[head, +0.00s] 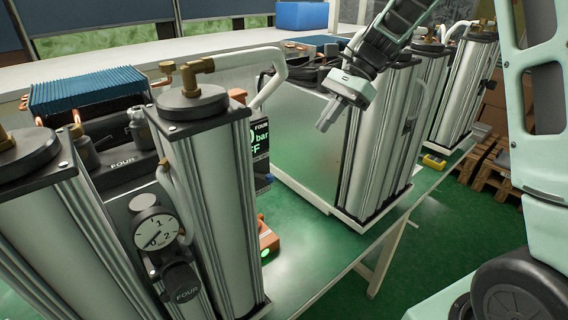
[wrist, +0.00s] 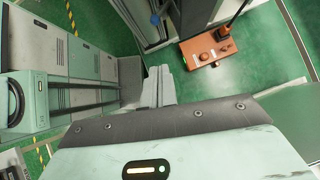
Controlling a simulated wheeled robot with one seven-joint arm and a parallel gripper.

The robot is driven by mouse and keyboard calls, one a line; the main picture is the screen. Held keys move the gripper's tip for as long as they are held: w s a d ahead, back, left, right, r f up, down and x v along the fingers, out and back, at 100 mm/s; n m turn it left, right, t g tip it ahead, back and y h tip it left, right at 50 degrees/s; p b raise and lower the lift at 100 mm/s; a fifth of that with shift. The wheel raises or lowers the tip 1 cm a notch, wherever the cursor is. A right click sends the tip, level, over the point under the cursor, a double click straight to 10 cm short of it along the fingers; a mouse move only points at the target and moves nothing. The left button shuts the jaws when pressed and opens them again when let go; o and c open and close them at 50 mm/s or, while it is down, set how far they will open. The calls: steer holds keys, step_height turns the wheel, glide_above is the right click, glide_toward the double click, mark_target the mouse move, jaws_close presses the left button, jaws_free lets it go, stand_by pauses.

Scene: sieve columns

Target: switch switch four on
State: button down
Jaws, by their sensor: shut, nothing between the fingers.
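A dark display (head: 261,140) marked FOUR stands behind the columns at the left; it shows "bar" and a partly hidden "FF". An orange box (head: 269,241) with a green light sits low on the green bench beside the columns. My gripper (head: 326,126) is shut and empty, in the air in front of a silver cabinet, above and right of the orange box. It also shows in the wrist view (wrist: 162,72).
Silver columns (head: 205,190) with a dial and a FOUR label stand at the left. More columns (head: 385,140) stand behind my gripper, beside the silver cabinet (head: 305,135). A white pipe (head: 268,62) arches between them. Green bench top (head: 315,245) is clear in front.

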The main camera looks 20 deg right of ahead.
mark_target(261, 176)
steer(key=a+r+p+x, duration=0.1)
steer(key=p+x, duration=0.3)
steer(key=x, duration=0.9)
steer(key=shift+a+r+p, duration=0.25)
steer(key=shift+a+p, duration=0.1)
steer(key=shift+a, duration=0.1)
